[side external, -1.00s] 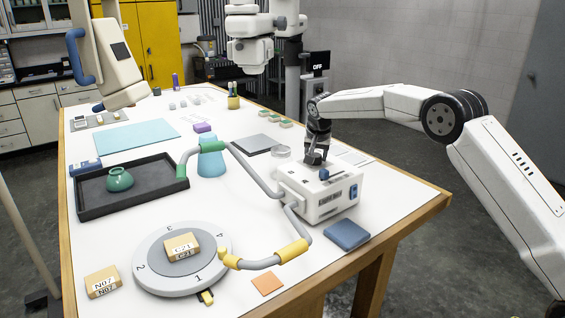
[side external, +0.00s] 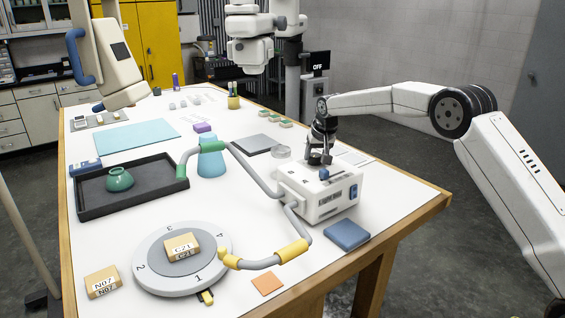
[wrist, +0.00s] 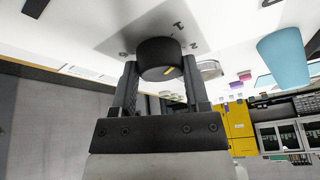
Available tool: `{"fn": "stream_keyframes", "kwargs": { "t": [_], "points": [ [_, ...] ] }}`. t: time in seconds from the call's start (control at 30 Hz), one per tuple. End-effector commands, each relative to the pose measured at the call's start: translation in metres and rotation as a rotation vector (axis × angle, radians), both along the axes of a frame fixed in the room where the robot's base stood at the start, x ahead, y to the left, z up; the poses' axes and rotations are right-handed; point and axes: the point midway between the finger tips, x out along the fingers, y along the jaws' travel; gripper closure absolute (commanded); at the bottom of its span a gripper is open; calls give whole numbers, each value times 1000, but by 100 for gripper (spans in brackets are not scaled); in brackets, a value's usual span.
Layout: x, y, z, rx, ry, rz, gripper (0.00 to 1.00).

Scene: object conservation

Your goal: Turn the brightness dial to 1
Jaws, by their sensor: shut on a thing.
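The brightness dial is a round black knob (wrist: 160,58) with a short yellow mark on its lower side. It stands on a light grey plate (wrist: 125,25) with printed numerals, 1 and 2 readable; a third by the left finger looks like 0. My gripper (wrist: 157,75) is shut on the knob, one finger on each side. In the side view my gripper (side external: 320,161) points down at the top of a white box (side external: 310,195). There the knob is hidden behind the fingers, and its setting cannot be read.
A grey pipe (side external: 255,170) with green and yellow sleeves passes left of the box. A blue cone (side external: 211,168) and a dark tray (side external: 95,207) stand farther left. A screen (side external: 317,66) reads OFF.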

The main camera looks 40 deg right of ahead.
Motion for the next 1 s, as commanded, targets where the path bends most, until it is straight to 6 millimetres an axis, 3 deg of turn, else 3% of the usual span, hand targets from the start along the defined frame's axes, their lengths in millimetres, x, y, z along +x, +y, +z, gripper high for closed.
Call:
{"fn": "stream_keyframes", "kwargs": {
  "t": [0.13,0.17,0.2,0.27,0.67,1.0],
  "points": [
    [0,0,1,-2,-2,2,99],
    [0,0,1,-2,-2,2,34],
    [0,0,1,-2,-2,2,21],
    [0,0,1,-2,-2,2,5],
    [-1,0,2,-1,0,0,5],
    [-10,3,28,-2,-3,1,5]
  ]
}}
